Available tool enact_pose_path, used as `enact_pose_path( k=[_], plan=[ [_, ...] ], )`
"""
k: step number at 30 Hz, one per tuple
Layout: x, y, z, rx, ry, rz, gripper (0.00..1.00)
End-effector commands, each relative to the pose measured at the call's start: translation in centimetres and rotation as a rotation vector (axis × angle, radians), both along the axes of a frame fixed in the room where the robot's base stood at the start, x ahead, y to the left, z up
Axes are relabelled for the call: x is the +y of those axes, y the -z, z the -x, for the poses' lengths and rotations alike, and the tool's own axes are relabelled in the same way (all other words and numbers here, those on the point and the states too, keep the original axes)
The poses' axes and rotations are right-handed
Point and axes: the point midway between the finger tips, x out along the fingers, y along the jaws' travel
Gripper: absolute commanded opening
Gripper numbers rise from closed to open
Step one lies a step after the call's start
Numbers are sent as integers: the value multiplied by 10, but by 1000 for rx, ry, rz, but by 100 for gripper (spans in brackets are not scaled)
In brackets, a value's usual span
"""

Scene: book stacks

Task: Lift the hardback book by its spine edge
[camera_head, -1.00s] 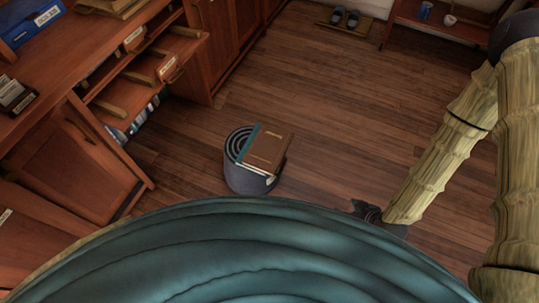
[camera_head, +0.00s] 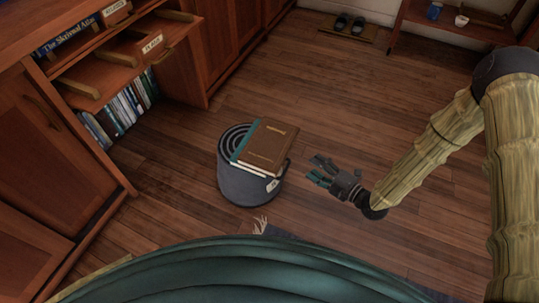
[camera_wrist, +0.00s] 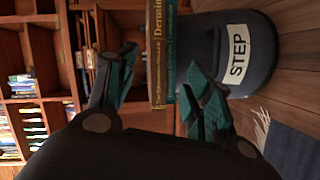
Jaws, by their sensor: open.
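The brown hardback book (camera_head: 268,145) lies flat on a round dark step stool (camera_head: 245,186), with a teal strip along its left side in the head view. My gripper (camera_head: 317,170) is to the right of the book, apart from it, fingers pointing towards the stool. In the wrist view the lettered brown and teal edge of the book (camera_wrist: 160,35) shows between the two fingers. Whether the teal part is a second volume I cannot tell. The fingers of my gripper (camera_wrist: 160,62) are spread and hold nothing. The stool (camera_wrist: 262,50) carries a STEP label.
A wooden cabinet with open drawers (camera_head: 150,45) and a shelf of books (camera_head: 125,108) stands on the left. Slippers on a mat (camera_head: 349,22) and a low shelf (camera_head: 455,22) are at the back. A fringed rug edge (camera_head: 280,233) is in front. Floor (camera_head: 330,100) behind the stool is clear.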

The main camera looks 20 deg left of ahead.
Motion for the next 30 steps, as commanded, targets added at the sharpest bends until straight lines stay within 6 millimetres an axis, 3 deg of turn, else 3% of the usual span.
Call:
enact_pose_path(
  k=[1, 9, 14, 24, 30],
  plan=[
    [6, 13, -3, -60, -27, -10, 52],
    [21, 14, -9, -264, -111, -42, 52],
    [29, 13, -12, -287, -120, -47, 52],
    [69, 14, -24, -285, -120, -47, 52],
    [79, 13, -27, -284, -119, -47, 52]
  ],
)
